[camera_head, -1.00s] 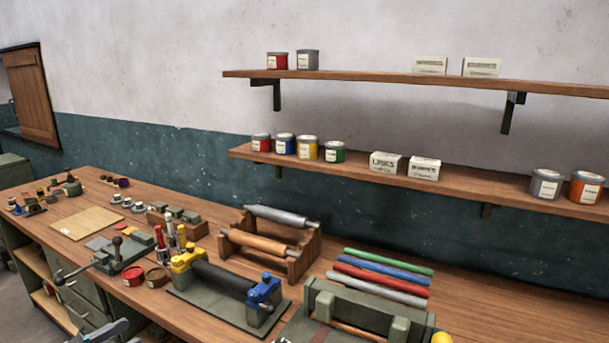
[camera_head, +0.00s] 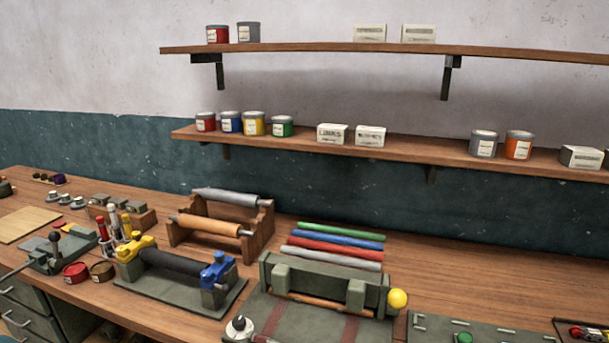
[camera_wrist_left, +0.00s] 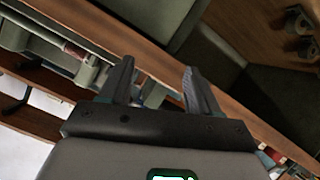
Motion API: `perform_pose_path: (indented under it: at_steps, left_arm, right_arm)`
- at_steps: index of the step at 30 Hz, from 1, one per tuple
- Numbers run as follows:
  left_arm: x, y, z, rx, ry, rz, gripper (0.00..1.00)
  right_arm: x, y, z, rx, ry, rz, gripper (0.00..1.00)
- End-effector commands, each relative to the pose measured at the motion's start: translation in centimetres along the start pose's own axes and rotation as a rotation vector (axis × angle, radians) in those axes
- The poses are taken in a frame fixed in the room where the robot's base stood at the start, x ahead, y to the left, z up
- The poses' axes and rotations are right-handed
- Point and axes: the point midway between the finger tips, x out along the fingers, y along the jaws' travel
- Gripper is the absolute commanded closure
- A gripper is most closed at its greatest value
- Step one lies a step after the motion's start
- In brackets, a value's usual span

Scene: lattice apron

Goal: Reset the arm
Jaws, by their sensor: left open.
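My left gripper (camera_wrist_left: 153,85) shows in the left wrist view with its two dark fingers apart and nothing between them. Behind the fingers runs the wooden edge of a bench, slanting across the picture. In the head view the gripper is not clearly visible. My right gripper is in neither view. The workbench (camera_head: 470,275) fills the lower part of the head view.
A roller machine with a black roller (camera_head: 178,274) and a green press (camera_head: 325,282) with a yellow knob stand on the bench. Coloured rolls (camera_head: 335,248) lie behind the press. Shelves above hold cans and boxes. Bench to the right of the rolls is clear.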

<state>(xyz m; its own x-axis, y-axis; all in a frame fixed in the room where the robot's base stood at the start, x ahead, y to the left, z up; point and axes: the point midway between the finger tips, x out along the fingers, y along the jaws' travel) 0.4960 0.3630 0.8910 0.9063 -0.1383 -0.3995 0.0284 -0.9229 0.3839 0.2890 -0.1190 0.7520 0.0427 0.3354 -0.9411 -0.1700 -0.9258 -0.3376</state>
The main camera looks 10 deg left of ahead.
Motion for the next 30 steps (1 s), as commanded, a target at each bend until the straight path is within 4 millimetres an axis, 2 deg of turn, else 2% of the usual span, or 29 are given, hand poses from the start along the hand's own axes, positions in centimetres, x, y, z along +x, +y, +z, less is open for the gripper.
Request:
perform_pose_path:
  at_steps: [1,2,3,5,6,9,12,15,18,30]
  left_arm:
    - [1.6,1.9,4.5,-0.034,-0.103,0.0,0.38]
    - [2.0,2.9,6.8,-0.051,-0.165,-0.009,0.38]
    - [2.3,4.2,9.9,-0.07,-0.252,-0.02,0.38]
    - [2.1,6.3,14.6,-0.092,-0.388,-0.034,0.38]
    - [1.7,7.6,17.6,-0.102,-0.48,-0.042,0.38]
    - [-0.6,10.6,24.2,-0.111,-0.702,-0.064,0.38]
    - [-3.5,12.6,29.0,-0.108,-0.885,-0.085,0.38]
    - [-6.0,13.8,31.9,-0.102,-1.01,-0.103,0.38]
    - [-7.5,14.4,33.1,-0.099,-1.075,-0.114,0.38]
    - [-7.8,14.4,33.3,-0.099,-1.086,-0.117,0.38]
  right_arm:
    - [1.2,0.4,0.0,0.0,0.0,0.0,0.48]
    - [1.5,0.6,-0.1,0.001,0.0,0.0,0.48]
    - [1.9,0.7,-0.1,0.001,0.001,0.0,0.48]
    - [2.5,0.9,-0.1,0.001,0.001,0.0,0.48]
    - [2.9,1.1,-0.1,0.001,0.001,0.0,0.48]
    - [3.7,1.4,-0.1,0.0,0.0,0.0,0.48]
    - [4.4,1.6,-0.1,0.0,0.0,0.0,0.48]
    - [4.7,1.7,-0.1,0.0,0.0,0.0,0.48]
    - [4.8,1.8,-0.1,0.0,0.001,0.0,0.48]
    - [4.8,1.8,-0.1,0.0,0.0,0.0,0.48]
